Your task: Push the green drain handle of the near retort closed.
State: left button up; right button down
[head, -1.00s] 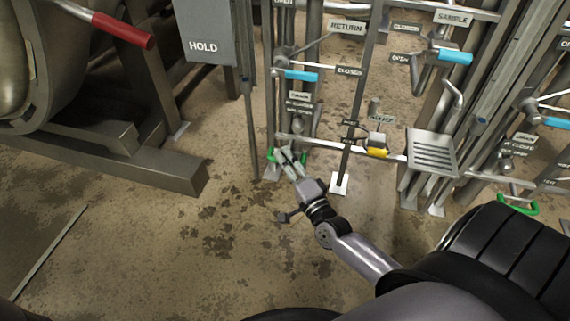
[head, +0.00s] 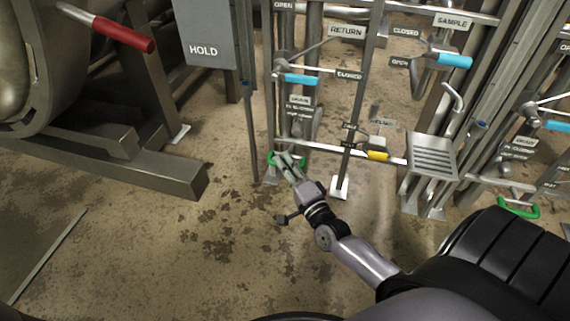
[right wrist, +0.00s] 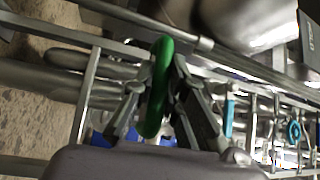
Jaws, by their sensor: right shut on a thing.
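The green drain handle (head: 301,161) is a small loop low on the pipe rack, below the drain label (head: 299,101). My right gripper (head: 284,160) reaches it from the front right and is shut on it, hiding its middle in the head view. In the right wrist view the green handle (right wrist: 158,85) runs between the two fingers (right wrist: 160,90), which press it from both sides. My left gripper is not in view.
A second green handle (head: 520,208) hangs on the rack at the right. A yellow handle (head: 377,156) and a stepped grey plate (head: 433,155) stand right of my gripper. A thin post (head: 249,130) stands just left. The floor (head: 150,250) in front is clear.

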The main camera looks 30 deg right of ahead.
dwell(0.4)
jog(key=w+d+b, duration=0.1)
jog(key=w+d, duration=0.4)
jog(key=d, duration=0.1)
jog(key=shift+d+b, duration=0.15)
jog(key=shift+b, duration=0.15)
jog(key=c, duration=1.7)
grip_release()
jog(key=shift+w, duration=0.1)
jog(key=shift+o, duration=0.5)
jog(key=s+a+f, duration=0.1)
jog(key=s, duration=1.1)
jog(key=shift+f, duration=0.3)
